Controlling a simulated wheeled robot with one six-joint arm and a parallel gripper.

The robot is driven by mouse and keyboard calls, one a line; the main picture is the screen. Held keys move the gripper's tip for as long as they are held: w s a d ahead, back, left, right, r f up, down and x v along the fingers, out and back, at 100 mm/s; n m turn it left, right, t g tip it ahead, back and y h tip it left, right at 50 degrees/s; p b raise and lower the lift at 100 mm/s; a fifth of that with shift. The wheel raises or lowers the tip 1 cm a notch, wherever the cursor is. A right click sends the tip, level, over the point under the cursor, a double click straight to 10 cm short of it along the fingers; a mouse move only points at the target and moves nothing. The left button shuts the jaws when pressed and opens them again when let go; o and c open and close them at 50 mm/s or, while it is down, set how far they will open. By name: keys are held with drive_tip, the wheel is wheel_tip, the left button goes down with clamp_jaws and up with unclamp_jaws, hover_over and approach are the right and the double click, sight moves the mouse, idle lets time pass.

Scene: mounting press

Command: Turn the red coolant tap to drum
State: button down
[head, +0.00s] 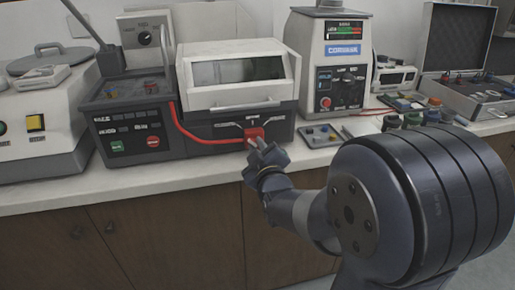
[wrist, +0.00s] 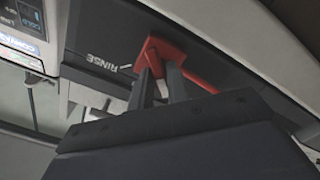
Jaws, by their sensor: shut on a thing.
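The red coolant tap (head: 254,134) sits on the dark front of the white-hooded machine (head: 238,75), just under a label with branching lines. In the wrist view the red tap (wrist: 165,48) shows at the top middle, beside the printed word RINSE. My gripper (head: 256,146) reaches up to the tap from below and right. In the wrist view my gripper's two fingers (wrist: 158,80) are shut on the tap's red handle. The drum marking cannot be read in either view.
A red hose (head: 195,133) runs left from the tap along the machine front. A control box with green and red buttons (head: 134,145) stands left. A tall press unit (head: 330,65) stands right, with a small tray (head: 321,135) before it. Cabinet doors (head: 150,235) lie below the counter.

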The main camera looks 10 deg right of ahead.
drive_tip(key=shift+f+m+b, duration=0.1)
drive_tip(key=shift+m+b, duration=0.2)
drive_tip(key=shift+b, duration=0.05)
drive_tip(key=m+b, duration=0.4)
drive_tip(key=shift+d+m+b, duration=0.1)
drive_tip(key=shift+m+b, duration=1.45)
drive_tip(key=shift+m, duration=0.45)
drive_tip(key=c, duration=1.4)
unclamp_jaws()
